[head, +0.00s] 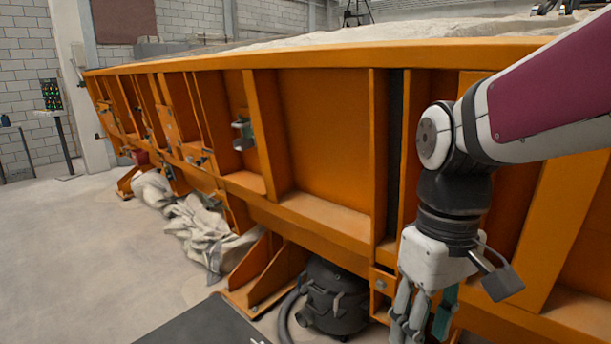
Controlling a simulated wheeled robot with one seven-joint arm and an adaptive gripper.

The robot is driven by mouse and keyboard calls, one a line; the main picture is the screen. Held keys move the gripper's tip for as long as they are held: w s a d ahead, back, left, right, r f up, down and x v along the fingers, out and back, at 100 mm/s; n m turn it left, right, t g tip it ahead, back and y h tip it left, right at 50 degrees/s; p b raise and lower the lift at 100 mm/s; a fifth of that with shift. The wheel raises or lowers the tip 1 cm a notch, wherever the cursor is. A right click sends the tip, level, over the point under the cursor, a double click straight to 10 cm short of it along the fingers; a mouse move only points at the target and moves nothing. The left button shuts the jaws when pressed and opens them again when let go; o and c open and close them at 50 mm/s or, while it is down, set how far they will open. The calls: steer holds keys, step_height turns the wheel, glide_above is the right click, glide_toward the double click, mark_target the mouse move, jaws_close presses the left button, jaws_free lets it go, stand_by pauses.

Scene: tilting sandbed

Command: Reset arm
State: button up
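My arm comes in from the right edge of the head view and bends down at a dark wrist joint. My gripper (418,328) hangs below the wrist near the bottom edge, pointing down in front of the orange sandbed wall. Its grey fingers show, but their tips are at or past the picture's lower edge, so I cannot tell whether it is open or shut. A teal strip shows beside the fingers. I see no object held. The orange sandbed (325,135) stands behind the gripper and fills most of the view, with pale sand on top.
A black vacuum cleaner (335,297) with a hose stands under the sandbed, left of my gripper. Crumpled pale sheets (205,232) lie along the sandbed's foot. A stand with a patterned board (51,95) is at far left. The concrete floor (80,255) at left is mostly clear.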

steer(key=s+d+r+m+t+p, duration=0.2)
steer(key=s+d+r+m+t, duration=0.2)
steer(key=s, duration=0.5)
steer(key=shift+d+r+m+t, duration=0.2)
steer(key=shift+d+m+t, duration=0.1)
steer(key=shift+t, duration=0.2)
steer(key=shift+a, duration=0.1)
stand_by(0.5)
